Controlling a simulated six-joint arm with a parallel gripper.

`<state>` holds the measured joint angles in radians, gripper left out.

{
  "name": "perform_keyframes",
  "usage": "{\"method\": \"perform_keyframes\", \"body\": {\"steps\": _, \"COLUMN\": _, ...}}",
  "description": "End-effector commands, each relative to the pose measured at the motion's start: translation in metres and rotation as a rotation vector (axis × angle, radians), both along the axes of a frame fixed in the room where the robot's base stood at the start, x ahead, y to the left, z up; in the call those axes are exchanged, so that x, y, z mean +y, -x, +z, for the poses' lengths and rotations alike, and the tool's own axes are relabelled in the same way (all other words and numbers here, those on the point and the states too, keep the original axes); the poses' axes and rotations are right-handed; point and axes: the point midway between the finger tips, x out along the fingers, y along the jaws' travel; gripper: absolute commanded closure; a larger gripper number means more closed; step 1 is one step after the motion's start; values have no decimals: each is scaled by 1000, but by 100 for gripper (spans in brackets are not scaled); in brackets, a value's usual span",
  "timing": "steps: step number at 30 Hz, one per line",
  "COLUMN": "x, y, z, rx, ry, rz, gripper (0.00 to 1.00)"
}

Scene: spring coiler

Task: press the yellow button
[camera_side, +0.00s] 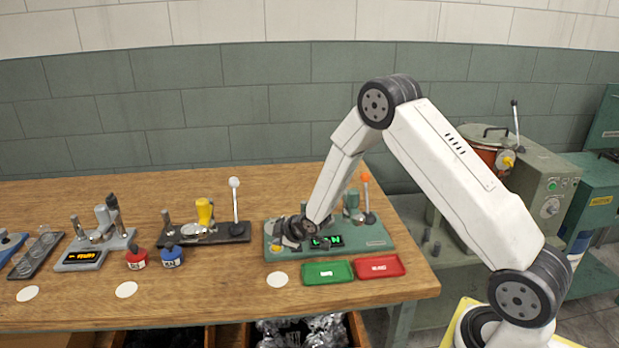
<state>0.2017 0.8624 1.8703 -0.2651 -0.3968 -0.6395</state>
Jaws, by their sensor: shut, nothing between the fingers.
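The green spring coiler (375,236) stands at the right part of the wooden bench. It has a lit green display (327,241) and an upright lever with an orange knob (365,177). A small yellow button (275,247) shows at its front left corner. My gripper (285,242) is shut and empty. It is low over the left end of the coiler, right beside the yellow button in the picture. I cannot tell whether it touches the button. My gripper and wrist hide part of the coiler's left end.
A green tray (328,281) and a red tray (380,274) lie before the coiler. To the left are a dark-based machine with a yellow part (204,211), a red pot (136,257), a blue pot (171,255) and a grey machine (96,251). White discs (276,279) mark the bench's front.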

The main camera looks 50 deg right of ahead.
Motion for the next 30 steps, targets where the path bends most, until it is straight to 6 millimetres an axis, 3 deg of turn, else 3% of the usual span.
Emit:
{"method": "perform_keyframes", "body": {"steps": 20, "x": 0, "y": 0, "z": 10, "rx": -3, "ry": 0, "rz": 0, "gripper": 100}}
{"method": "perform_keyframes", "body": {"steps": 30, "x": 0, "y": 0, "z": 32, "rx": -3, "ry": 0, "rz": 0, "gripper": 100}}
